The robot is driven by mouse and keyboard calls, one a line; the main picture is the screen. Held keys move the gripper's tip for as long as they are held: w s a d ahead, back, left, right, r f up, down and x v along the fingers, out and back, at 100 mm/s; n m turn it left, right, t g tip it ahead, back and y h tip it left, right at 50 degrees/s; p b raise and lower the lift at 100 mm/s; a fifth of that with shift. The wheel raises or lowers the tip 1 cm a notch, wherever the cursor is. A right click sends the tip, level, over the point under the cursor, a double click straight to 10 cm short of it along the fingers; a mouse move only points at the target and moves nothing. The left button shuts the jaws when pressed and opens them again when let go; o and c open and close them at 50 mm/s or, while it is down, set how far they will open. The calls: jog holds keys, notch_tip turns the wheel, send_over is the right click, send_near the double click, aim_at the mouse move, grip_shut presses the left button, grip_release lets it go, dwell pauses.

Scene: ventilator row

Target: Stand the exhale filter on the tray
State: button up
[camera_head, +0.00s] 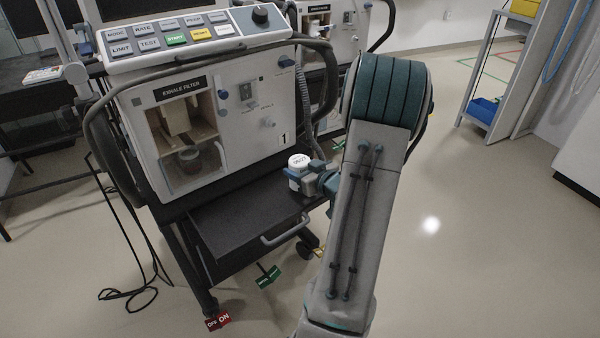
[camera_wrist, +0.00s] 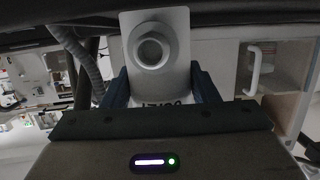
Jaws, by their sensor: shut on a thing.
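The exhale filter (camera_head: 299,161) is a white piece with a round top and dark print. My gripper (camera_head: 304,180) is shut on it, with blue fingers on either side. In the wrist view the filter (camera_wrist: 155,22) shows a grey round port between the fingers (camera_wrist: 160,96). It looks upright, over the right part of the dark tray (camera_head: 235,220) below the ventilator front. Whether its base touches the tray is hidden by my gripper.
The ventilator (camera_head: 255,125) stands behind the tray, its compartment marked EXHALE FILTER (camera_head: 183,90) open to view, with a dark cup (camera_head: 190,158) inside. A grey handle (camera_head: 285,230) fronts the tray. A corrugated hose (camera_head: 305,100) hangs beside the ventilator. The tray's left and middle are clear.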

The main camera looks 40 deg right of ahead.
jog(key=shift+f, duration=0.2)
jog(key=o, duration=1)
jog(key=shift+r, duration=0.1)
jog(key=shift+r, duration=0.1)
